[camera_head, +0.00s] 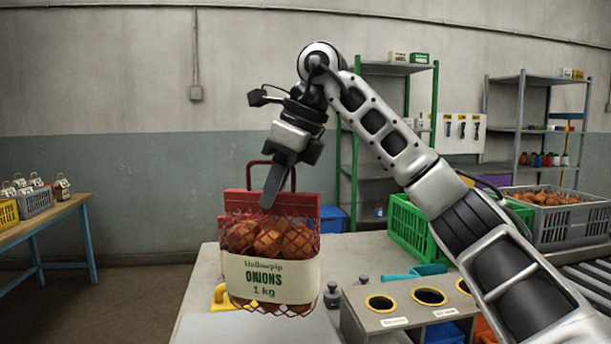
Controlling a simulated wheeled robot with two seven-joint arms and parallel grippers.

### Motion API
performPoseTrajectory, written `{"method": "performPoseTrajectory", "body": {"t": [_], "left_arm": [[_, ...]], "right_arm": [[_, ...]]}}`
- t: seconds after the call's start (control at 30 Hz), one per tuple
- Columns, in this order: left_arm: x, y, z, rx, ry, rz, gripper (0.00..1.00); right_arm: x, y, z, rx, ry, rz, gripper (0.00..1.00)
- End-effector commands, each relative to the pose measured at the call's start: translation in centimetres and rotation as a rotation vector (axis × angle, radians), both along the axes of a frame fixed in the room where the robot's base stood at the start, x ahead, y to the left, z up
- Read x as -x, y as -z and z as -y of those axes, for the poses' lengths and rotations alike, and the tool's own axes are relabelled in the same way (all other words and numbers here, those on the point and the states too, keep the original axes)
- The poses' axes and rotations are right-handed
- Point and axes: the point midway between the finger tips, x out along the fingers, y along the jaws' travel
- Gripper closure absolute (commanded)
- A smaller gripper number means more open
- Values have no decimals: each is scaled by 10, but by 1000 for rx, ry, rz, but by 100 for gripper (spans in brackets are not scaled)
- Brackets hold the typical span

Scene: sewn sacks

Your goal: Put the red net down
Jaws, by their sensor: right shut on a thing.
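The red net (270,239) is a mesh bag of onions with a red top, a red handle and a cream label reading "ONIONS 1 kg". It shows in the middle of the head view, upright, in front of the table (205,290). My right gripper (270,196) comes down from above and is shut on the net at its red top and handle. The net seems held up over the table's left part; its gap to the surface cannot be told. My left gripper is not in view.
A stand with round yellow-rimmed holes (429,297) is right of the net. A yellow object (219,298) and dark weights (332,295) are close by. A green crate (408,228) and a grey crate of onions (560,226) stand further right.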

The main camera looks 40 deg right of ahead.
Motion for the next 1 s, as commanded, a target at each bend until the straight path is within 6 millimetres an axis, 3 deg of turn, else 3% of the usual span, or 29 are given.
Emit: {"method": "performPoseTrajectory", "body": {"t": [0.3,0.57,0.8,1.0], "left_arm": [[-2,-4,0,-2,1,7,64],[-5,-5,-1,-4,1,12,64],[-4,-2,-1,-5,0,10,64],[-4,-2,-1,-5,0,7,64]], "right_arm": [[-25,34,-15,-1,1,3,100],[-33,46,-21,0,1,3,100],[-34,76,-20,0,2,4,100],[-34,77,-21,-1,2,6,100]]}}
